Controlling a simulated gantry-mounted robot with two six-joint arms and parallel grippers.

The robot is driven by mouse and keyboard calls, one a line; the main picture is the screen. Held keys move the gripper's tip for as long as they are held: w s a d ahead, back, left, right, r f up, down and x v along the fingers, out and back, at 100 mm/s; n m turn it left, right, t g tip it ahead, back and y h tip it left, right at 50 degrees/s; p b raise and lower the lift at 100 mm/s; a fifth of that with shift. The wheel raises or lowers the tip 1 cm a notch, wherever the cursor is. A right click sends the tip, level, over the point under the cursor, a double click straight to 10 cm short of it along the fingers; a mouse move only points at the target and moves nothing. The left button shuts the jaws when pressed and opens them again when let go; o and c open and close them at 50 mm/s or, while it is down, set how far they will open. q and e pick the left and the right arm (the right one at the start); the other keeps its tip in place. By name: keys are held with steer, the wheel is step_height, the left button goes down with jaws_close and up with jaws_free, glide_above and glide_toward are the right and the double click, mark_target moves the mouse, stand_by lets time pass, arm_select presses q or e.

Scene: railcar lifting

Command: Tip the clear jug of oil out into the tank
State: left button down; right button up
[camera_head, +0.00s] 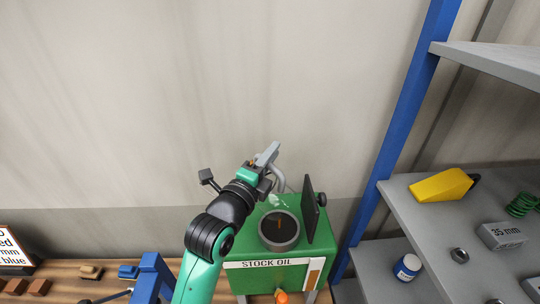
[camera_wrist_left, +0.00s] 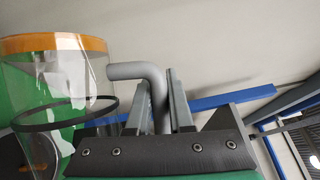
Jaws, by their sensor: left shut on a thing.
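The green tank (camera_head: 265,275), labelled STOCK OIL, stands below my left gripper, with its dark lid (camera_head: 312,208) raised and its round opening (camera_head: 280,230) uncovered. My left gripper (camera_head: 268,158) is shut on the grey handle of the clear jug (camera_head: 278,199). The jug is hard to make out over the tank top. In the left wrist view, the handle (camera_wrist_left: 152,82) sits between the fingers of my gripper (camera_wrist_left: 157,110), and the jug's clear body (camera_wrist_left: 60,85) has an orange band and a dark ring. A brown streak shows in the opening. My right gripper is not in view.
Grey shelves (camera_head: 420,225) on a blue post (camera_head: 400,110) stand at right, holding a yellow wedge (camera_head: 440,185), a white-and-blue bottle (camera_head: 407,267) and a green spring (camera_head: 522,204). Small wooden blocks (camera_head: 40,287) lie at lower left. The wall behind is bare.

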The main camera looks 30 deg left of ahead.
arm_select(q)
steer(key=shift+s+d+r, duration=0.1)
steer(key=shift+d+r, duration=0.05)
steer(key=shift+d, duration=0.15)
stand_by(0.9)
